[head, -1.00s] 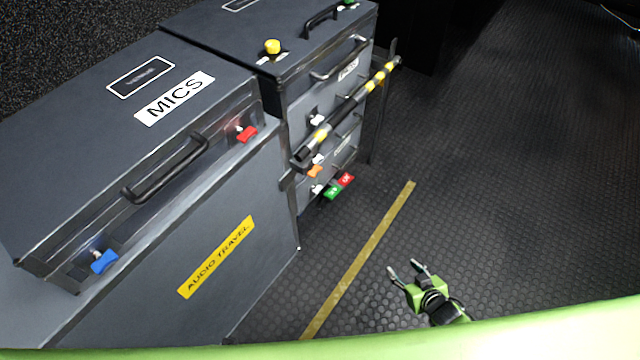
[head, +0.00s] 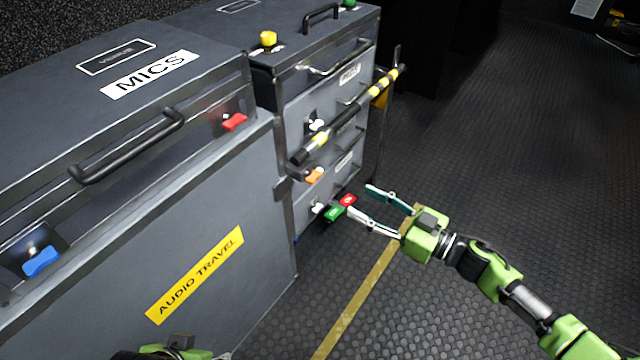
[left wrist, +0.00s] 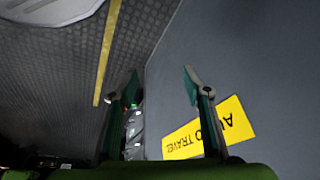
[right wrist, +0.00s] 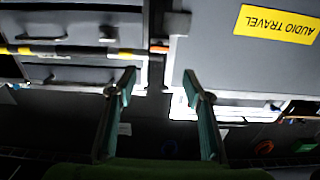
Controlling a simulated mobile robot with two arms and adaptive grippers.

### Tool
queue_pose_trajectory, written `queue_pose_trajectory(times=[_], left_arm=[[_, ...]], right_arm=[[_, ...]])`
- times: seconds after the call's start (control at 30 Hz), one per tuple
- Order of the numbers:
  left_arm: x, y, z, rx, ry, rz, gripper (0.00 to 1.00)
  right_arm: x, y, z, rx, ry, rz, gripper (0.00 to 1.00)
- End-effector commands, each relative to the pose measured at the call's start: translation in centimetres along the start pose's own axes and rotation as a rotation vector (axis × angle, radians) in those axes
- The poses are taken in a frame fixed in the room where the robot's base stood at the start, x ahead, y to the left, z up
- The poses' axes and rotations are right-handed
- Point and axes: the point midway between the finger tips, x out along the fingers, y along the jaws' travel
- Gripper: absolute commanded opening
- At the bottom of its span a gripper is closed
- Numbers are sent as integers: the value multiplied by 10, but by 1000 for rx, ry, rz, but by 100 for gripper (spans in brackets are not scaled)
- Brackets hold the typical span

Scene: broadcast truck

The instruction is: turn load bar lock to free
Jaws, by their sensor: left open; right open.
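The load bar (head: 345,118) is a black bar with yellow bands, lying slanted across the front of the drawer case; it also shows in the right wrist view (right wrist: 85,52). A small orange handle (head: 314,176) sits just below its near end; I cannot tell for sure that it is the lock. Below are a red tag (head: 347,200) and a green tag (head: 334,213), their text too small to read. My right gripper (head: 360,201) is open and empty, appearing beside these tags. My left gripper (left wrist: 161,73) is open and empty, facing the yellow label.
The MICS case (head: 130,120) has a black handle, a red latch (head: 234,121) and a blue latch (head: 40,261). Its lower front bears a yellow AUDIO TRAVEL label (head: 195,275). A yellow knob (head: 268,38) tops the drawer case. The floor (head: 500,150) at right is open.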

Motion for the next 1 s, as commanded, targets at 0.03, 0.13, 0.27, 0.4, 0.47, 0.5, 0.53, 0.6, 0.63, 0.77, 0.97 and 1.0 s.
queue_pose_trajectory(times=[0.03,0.13,0.27,0.4,0.47,0.5,0.53,0.6,0.63,0.77,0.97,1.0], left_arm=[[1,0,-4,1,17,1,44],[4,2,-18,3,71,3,44],[6,5,-45,6,177,9,44],[4,9,-76,10,299,16,44],[2,10,-89,11,352,19,44],[0,11,-97,12,385,20,44],[-1,12,-102,12,409,22,44],[-4,14,-114,13,460,24,44],[-6,14,-119,14,481,25,44],[-12,16,-134,15,548,29,44],[-16,17,-144,15,589,32,44],[-17,17,-144,15,591,32,44]], right_arm=[[6,0,0,1,3,0,46],[22,0,0,-1,4,0,46],[50,0,0,0,5,1,46],[78,1,0,-2,3,2,46],[89,0,1,0,3,2,46],[96,1,0,-1,3,2,46],[101,1,1,-1,3,2,46],[111,1,1,0,2,3,46],[114,1,1,0,2,3,46],[126,1,1,0,1,3,46],[133,1,0,0,0,3,46],[133,1,0,0,-1,3,46]])
